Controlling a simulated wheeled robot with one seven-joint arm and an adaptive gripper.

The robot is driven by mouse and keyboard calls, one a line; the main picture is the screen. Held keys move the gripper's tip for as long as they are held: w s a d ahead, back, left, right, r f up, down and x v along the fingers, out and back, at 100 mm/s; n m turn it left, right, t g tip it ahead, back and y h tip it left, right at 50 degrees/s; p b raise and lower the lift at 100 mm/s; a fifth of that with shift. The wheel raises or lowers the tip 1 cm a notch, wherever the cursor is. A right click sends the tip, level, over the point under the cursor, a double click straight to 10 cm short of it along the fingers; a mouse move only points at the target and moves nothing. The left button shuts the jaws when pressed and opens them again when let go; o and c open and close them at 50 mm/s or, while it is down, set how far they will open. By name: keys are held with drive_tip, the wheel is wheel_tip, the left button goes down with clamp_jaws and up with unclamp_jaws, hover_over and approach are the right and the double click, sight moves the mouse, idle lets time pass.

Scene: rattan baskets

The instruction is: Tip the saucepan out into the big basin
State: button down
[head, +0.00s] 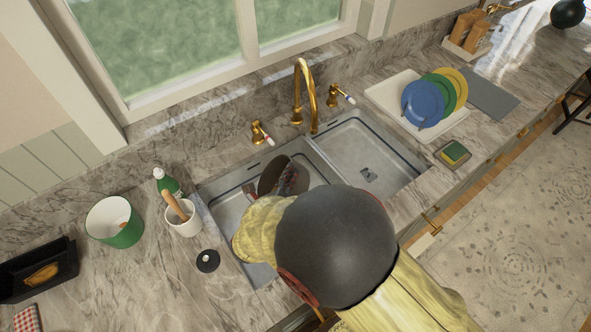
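The big basin (228,209) is the left bowl of the double steel sink, and my arm covers much of it. A dark brown, rounded thing (270,176), which looks like the saucepan, is over its back part and appears tilted. Its handle and contents cannot be made out. My gripper (293,181) shows only in part, as dark and reddish pieces against the right side of this thing, beyond my yellow forearm. The fingertips are not clear, so I cannot tell whether they are closed on it.
The smaller right basin (348,143) is empty. A gold faucet (301,95) stands behind the sink. Left are a green-and-white pot (115,222), a white crock (183,220), a green bottle (167,182) and a black lid (207,261). Right is a rack with plates (423,104).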

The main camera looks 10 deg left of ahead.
drive_tip(key=s+a+f+n+t+h+p, duration=0.1)
drive_tip(key=a+n+t+h, duration=0.1)
drive_tip(key=a+n, duration=0.6)
drive_tip(key=shift+s+f+n+t, duration=0.15)
drive_tip(key=shift+s+n+t, duration=0.1)
drive_tip(key=shift+n+t, duration=0.45)
idle(0.9)
